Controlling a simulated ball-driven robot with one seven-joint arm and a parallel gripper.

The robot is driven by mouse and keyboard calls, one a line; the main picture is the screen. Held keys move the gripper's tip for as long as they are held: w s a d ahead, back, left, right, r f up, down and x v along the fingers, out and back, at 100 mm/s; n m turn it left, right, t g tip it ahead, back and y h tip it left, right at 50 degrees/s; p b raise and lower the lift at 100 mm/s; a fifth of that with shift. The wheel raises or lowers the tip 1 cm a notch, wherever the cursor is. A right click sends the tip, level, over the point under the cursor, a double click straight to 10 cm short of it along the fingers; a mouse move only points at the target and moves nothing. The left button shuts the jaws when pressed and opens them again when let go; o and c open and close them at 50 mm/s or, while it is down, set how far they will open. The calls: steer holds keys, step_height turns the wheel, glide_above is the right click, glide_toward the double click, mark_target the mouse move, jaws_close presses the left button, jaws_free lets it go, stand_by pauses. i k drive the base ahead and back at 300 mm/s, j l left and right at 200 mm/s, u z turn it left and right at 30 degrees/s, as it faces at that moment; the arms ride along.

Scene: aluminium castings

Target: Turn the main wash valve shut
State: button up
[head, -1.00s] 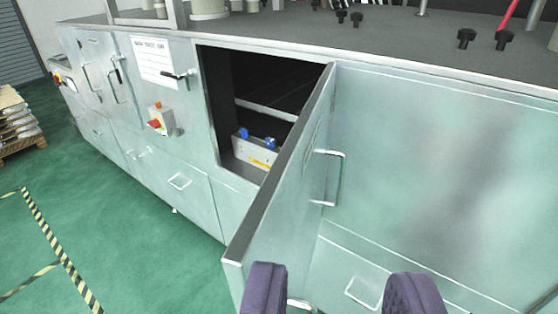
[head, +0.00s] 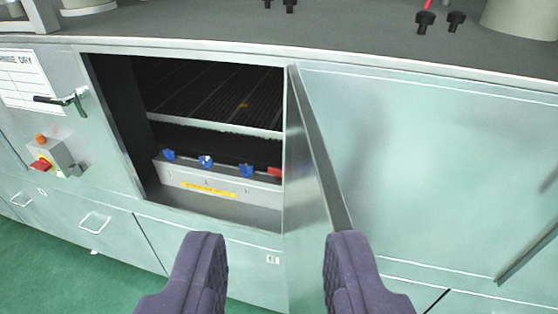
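My gripper (head: 274,246) is open and empty, its two purple fingers wide apart at the bottom of the view. Beyond it is the open cabinet bay, with a grey valve box (head: 178,176) on its floor. Along the box top are a left blue handle (head: 168,155), a middle blue handle (head: 206,162), a right blue handle (head: 247,170) and a red handle (head: 275,173) partly hidden at the door's edge. The lettering is too small to read, so I cannot tell which is the main wash valve. My gripper is well apart from all the handles.
The open cabinet door (head: 318,150) stands out toward me, just right of the bay. A ribbed rack (head: 215,95) hangs above the valve box. The green floor (head: 50,275) shows lower left.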

mark_target(278, 172)
steer(key=i+j, duration=0.9)
steer(key=j, duration=0.2)
